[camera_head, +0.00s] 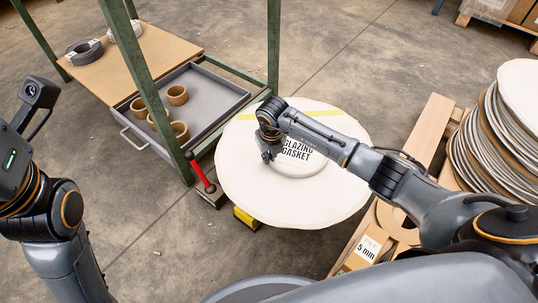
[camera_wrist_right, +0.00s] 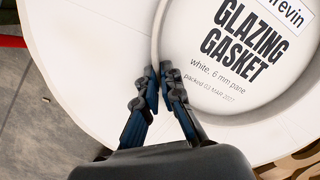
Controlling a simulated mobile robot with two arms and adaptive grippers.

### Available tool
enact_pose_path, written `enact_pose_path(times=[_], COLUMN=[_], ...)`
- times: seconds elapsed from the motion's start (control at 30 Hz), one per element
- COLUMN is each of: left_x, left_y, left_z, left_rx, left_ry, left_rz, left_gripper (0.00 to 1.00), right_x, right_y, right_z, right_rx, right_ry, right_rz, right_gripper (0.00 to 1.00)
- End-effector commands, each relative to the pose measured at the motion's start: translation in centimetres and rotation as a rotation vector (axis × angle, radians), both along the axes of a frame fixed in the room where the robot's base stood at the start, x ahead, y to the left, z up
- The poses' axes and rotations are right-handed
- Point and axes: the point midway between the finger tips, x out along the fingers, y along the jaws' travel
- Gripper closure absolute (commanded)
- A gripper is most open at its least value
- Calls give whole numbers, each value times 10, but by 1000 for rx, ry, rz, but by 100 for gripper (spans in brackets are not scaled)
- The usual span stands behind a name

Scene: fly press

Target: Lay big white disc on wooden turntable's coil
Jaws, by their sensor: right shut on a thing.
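A big white disc (camera_head: 240,192) lies flat in the middle of the head view; it also shows in the wrist view (camera_wrist_right: 70,60). My right gripper (camera_head: 267,155) is at the left rim of this gasket round. In the right wrist view the fingertips (camera_wrist_right: 163,70) come together at the gasket rim (camera_wrist_right: 185,80), shut on it. What supports the big disc is hidden.
A green frame (camera_head: 148,75) stands at the left beside a grey tray (camera_head: 215,84) with several brown rings. A red-handled lever (camera_head: 200,172) is near the disc.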

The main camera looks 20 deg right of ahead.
Motion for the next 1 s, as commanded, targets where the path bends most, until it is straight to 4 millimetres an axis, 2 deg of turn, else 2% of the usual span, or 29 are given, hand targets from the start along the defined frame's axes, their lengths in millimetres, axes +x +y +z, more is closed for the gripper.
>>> enact_pose_path(times=[0.77,0.8,0.9,1.0], left_x=[-4,-4,-4,-4], left_y=[0,0,0,0], left_z=[3,3,3,3], left_rx=[0,0,0,0], left_ry=[-17,-17,-17,-16], left_rz=[1,1,0,0], left_gripper=[60,60,60,60], right_x=[0,0,0,0], right_y=[0,0,0,0], right_z=[-7,-7,-7,-7], right_rx=[0,-1,0,0], right_ry=[-1,-1,-1,0], right_rz=[-1,-1,0,0], right_gripper=[100,88,68,68])
